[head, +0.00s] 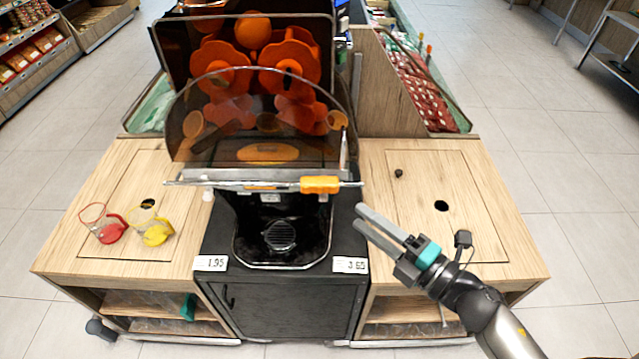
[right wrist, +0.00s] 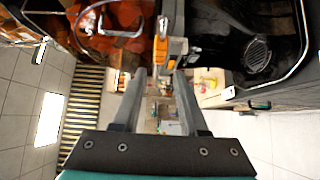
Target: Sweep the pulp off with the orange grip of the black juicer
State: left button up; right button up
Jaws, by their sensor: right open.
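The black juicer (head: 270,320) stands in the middle of the head view, with orange press wheels behind a clear cover. Its orange grip (head: 320,184) sits on the right part of a metal bar across the front, below the cover. The orange grip also shows in the right wrist view (right wrist: 178,47), beyond the fingertips and between them. My right gripper (head: 359,216) is open and empty, just right of and below the grip, apart from it. It also shows in the right wrist view (right wrist: 160,75). I cannot make out any pulp.
Wooden counters flank the juicer. The left counter (head: 75,255) holds a red-handled jug (head: 110,233) and a yellow-handled jug (head: 157,236). The right counter (head: 400,220) is mostly bare, with a round hole (head: 441,206). Price tags (head: 211,263) sit on the juicer's front edge.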

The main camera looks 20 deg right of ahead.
aim_at(323, 190)
jog(key=p+x, duration=0.1)
jog(key=x, duration=1)
jog(key=shift+w+a, duration=0.2)
jog(key=shift+w, duration=0.15)
grip_shut()
dwell(1.0)
